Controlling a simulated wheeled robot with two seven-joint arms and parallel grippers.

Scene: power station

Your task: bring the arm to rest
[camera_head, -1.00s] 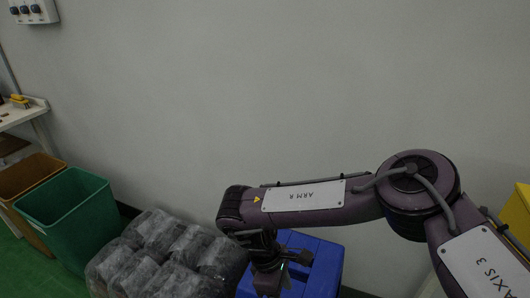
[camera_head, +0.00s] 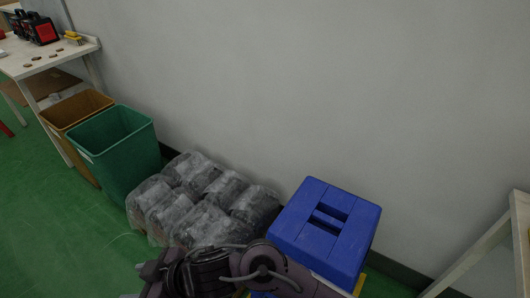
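My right arm (camera_head: 255,270) shows only in part, low at the bottom edge of the head view, in front of the blue box and the plastic-wrapped pack. Its gripper is at or below the bottom edge, and I cannot make out its fingers. My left arm and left gripper are not in view.
A blue box with a slotted top (camera_head: 325,232) stands by the wall. Left of it are a plastic-wrapped pack (camera_head: 205,200), a green bin (camera_head: 115,155) and a brown bin (camera_head: 75,110). A white table (camera_head: 50,55) is at upper left. Green floor (camera_head: 45,220) at lower left is clear.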

